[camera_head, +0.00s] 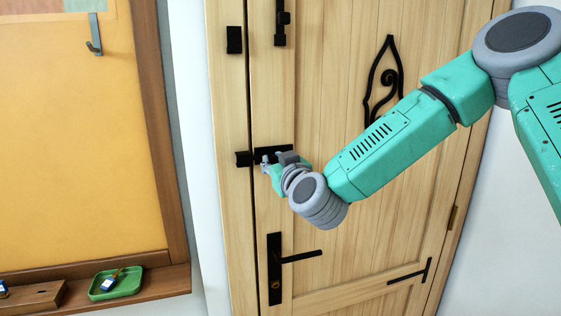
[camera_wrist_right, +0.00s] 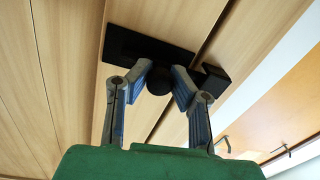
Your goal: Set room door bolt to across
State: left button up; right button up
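The wooden room door (camera_head: 330,215) fills the middle of the head view and looks closed. A black horizontal bolt (camera_head: 265,151) sits on its left part, with a black keeper (camera_head: 243,159) beside it across the door's edge. My right gripper (camera_head: 267,161) is at this bolt. In the right wrist view the bolt's plate (camera_wrist_right: 135,44) and keeper (camera_wrist_right: 215,79) show. The round black knob (camera_wrist_right: 158,82) sits between my fingertips, which are drawn in close on both sides of it. How far the rod reaches into the keeper is hidden. My left gripper is not in view.
A vertical black bolt (camera_head: 281,24) and a small black block (camera_head: 234,40) are higher up. A black lever handle (camera_head: 300,256) is below my right gripper. At left, a board (camera_head: 75,150) has a ledge with a green tray (camera_head: 117,284).

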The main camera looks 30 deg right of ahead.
jog(key=o, duration=0.4)
jog(key=shift+c, duration=0.2)
jog(key=shift+w+a, duration=0.15)
jog(key=shift+s, duration=0.2)
jog(key=s+a, duration=0.1)
jog(key=s, duration=0.6)
jog(key=shift+f, duration=0.1)
